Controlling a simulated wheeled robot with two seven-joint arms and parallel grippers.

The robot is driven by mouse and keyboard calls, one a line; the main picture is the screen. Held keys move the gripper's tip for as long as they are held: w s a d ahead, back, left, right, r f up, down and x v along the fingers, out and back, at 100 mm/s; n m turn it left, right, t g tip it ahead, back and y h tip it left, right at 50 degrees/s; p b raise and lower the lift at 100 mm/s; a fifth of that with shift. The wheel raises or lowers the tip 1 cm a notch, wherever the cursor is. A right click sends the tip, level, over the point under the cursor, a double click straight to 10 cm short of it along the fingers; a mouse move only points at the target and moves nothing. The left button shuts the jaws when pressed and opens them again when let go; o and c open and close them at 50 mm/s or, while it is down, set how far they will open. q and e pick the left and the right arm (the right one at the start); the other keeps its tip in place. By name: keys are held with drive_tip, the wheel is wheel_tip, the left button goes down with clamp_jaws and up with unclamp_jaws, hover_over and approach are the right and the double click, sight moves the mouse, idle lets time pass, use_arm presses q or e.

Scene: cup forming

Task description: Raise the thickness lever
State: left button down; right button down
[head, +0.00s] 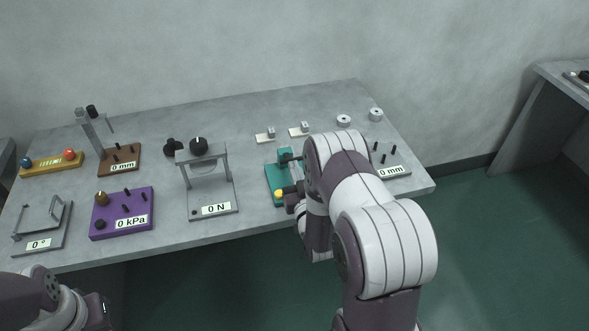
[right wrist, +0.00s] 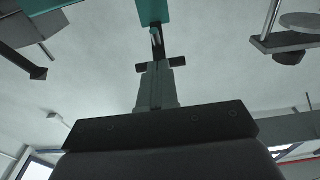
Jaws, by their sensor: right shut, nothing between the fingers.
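A teal device (head: 272,178) with a yellow knob (head: 278,195) stands near the front edge of the table, partly hidden by my right arm. I cannot make out for certain which part is the thickness lever. My right gripper (head: 291,197) is at the device's right front, close to the yellow knob; I cannot tell whether they touch. In the right wrist view its fingers (right wrist: 157,65) are shut and empty, pointing toward a teal part (right wrist: 152,12) and a thin metal piece (right wrist: 156,38). Part of my left arm shows at bottom left; its gripper is out of view.
Left of the teal device is a grey press (head: 212,202) labelled 0 N, then a purple box (head: 110,216) labelled 0 kPa. A plate labelled 0 mm (head: 396,170) lies to the right, partly behind my arm. Small blocks (head: 265,137) and metal discs (head: 344,120) sit behind.

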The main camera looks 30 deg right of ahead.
sight(290, 158)
drive_tip(key=shift+w+r+g+p, duration=0.2)
drive_tip(key=shift+r+g+p, duration=0.55)
drive_tip(key=shift+p, duration=0.8)
drive_tip(key=w+r+g+p, duration=0.1)
drive_tip(key=p, duration=0.2)
drive_tip(key=w+r+g+y+p, duration=0.1)
drive_tip(key=r+g+p, duration=0.1)
drive_tip(key=p, duration=0.2)
drive_tip(key=w+d+r+g+y+p, duration=0.1)
drive_tip(key=r+g+p, duration=0.1)
drive_tip(key=p, duration=0.1)
drive_tip(key=shift+w+p, duration=0.25)
drive_tip(key=shift+p, duration=0.1)
drive_tip(key=shift+w+r+g+p, duration=0.1)
drive_tip(key=shift+w+g+p, duration=0.25)
drive_tip(key=shift+g, duration=0.1)
drive_tip(key=shift+w+d+r+g, duration=0.15)
drive_tip(key=shift+w+d+g, duration=0.05)
drive_tip(key=shift+w+g, duration=0.55)
drive_tip(key=shift+w+d+r+b, duration=0.1)
drive_tip(key=shift+w+d+b, duration=0.1)
drive_tip(key=shift+w, duration=0.35)
drive_tip(key=shift+w+d+b, duration=0.1)
drive_tip(key=shift+w+b, duration=0.05)
drive_tip(key=shift+w, duration=0.4)
drive_tip(key=shift+w+r, duration=0.1)
drive_tip(key=shift+r, duration=0.1)
